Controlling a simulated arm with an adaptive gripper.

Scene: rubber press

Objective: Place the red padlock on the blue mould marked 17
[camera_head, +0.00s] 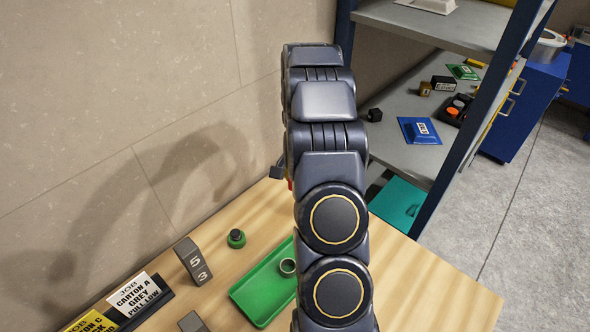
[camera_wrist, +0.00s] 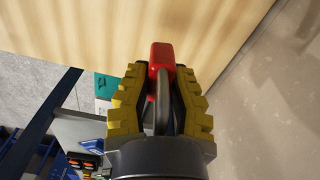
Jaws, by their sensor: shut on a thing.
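In the wrist view my gripper (camera_wrist: 160,78) has its yellow toothed fingers shut on the red padlock (camera_wrist: 161,54). The padlock's red body sticks out beyond the fingertips, and its grey shackle lies between the fingers. Pale wood shows behind it. In the head view my arm hides most of the gripper and padlock; only a small red bit shows at the arm's left edge. A blue flat piece with a white label (camera_head: 419,130) lies on the grey shelf, right of the arm; its marking is too small to read, so I cannot tell whether it is mould 17.
The wooden table (camera_head: 425,285) holds a green tray (camera_head: 257,301), a green round piece (camera_head: 236,238), a grey block marked 5 and 3 (camera_head: 193,261) and job cards (camera_head: 134,295). A teal piece (camera_head: 398,204) lies below the shelf (camera_head: 400,158). A dark blue post (camera_head: 470,115) stands to the right.

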